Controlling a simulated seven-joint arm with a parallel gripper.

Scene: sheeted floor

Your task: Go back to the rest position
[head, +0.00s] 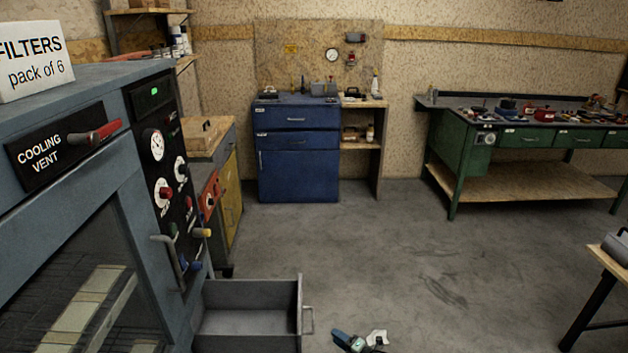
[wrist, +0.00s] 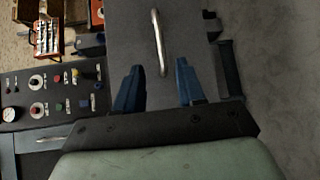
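My gripper (head: 358,341) shows at the bottom edge of the head view, cut off, to the right of the pulled-out grey drawer (head: 250,293). In the wrist view my gripper (wrist: 158,82) has its two blue fingers well apart, with nothing held. The metal drawer handle (wrist: 159,42) lies ahead of the fingers, its lower end in line with the gap between them. In the head view the handle (head: 308,320) is on the drawer's right face, with floor visible between it and my gripper. The drawer looks empty where its inside shows.
The blue-grey machine (head: 82,215) with its control panel (head: 165,180) stands close on the left, with a filters box (head: 35,62) on top. A blue cabinet (head: 298,150) and a green workbench (head: 455,150) stand at the back. A wooden-topped table (head: 610,262) is at right. The middle floor is clear.

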